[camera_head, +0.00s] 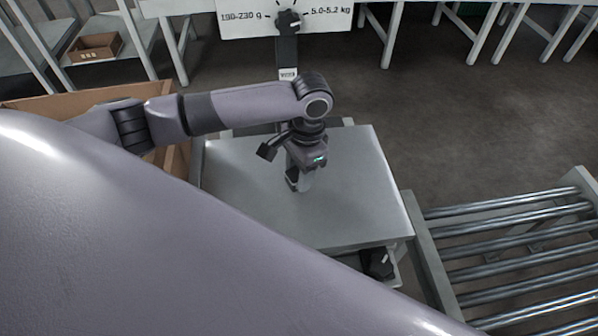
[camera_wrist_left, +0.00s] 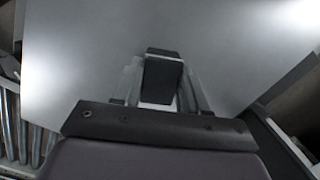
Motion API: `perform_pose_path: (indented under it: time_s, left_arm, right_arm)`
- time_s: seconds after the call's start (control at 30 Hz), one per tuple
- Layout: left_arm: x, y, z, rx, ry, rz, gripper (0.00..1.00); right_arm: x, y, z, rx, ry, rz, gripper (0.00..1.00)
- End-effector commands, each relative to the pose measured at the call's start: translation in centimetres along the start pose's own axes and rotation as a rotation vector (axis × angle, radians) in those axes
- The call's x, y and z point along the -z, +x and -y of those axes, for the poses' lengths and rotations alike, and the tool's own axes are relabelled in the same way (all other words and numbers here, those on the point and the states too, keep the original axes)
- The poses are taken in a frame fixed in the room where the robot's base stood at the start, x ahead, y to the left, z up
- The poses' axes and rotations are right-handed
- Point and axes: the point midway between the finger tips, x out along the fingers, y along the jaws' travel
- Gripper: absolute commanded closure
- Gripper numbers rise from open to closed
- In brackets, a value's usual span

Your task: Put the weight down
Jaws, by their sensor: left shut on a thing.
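The weight is a small dark block (camera_wrist_left: 163,80), seen in the left wrist view between two light grey fingers. My left gripper (camera_head: 297,184) is shut on it, pointing down over the plain grey metal platform of the scale (camera_head: 345,195). In the head view only a small dark part of the weight (camera_head: 291,179) shows at the fingertips. I cannot tell whether its underside touches the platform. The rest of the platform is bare. My right gripper is not in view.
A roller conveyor (camera_head: 520,250) stands at the right of the scale. A cardboard box (camera_head: 60,101) is at the left. A dark post (camera_head: 287,55) rises behind the platform, before a white sign (camera_head: 330,20). A small box (camera_head: 95,47) sits on a far-left table.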

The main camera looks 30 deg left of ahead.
Motion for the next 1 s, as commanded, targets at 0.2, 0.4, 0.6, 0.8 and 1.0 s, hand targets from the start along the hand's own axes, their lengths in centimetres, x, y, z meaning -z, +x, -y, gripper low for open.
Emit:
perform_pose_path:
  time_s: [0.2, 0.4, 0.6, 0.8, 1.0]
  left_arm:
    - [0.1, -0.1, 0.0, 0.000, 0.000, -0.003, 1.00]
    - [0.1, 0.2, 0.0, 0.000, 0.000, 0.000, 0.38]
    - [0.0, 0.2, 0.0, 0.000, 0.000, 0.000, 0.32]
    - [0.0, -0.3, 0.0, 0.001, 0.001, -0.001, 0.32]
    - [0.1, -3.8, 0.0, 0.001, 0.001, -0.004, 0.32]
  right_arm:
    - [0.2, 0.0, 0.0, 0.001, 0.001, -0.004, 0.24]
    - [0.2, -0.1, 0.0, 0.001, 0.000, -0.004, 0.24]
    - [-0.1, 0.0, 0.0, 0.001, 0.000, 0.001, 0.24]
    - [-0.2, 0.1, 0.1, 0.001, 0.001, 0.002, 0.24]
    - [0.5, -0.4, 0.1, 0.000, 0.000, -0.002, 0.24]
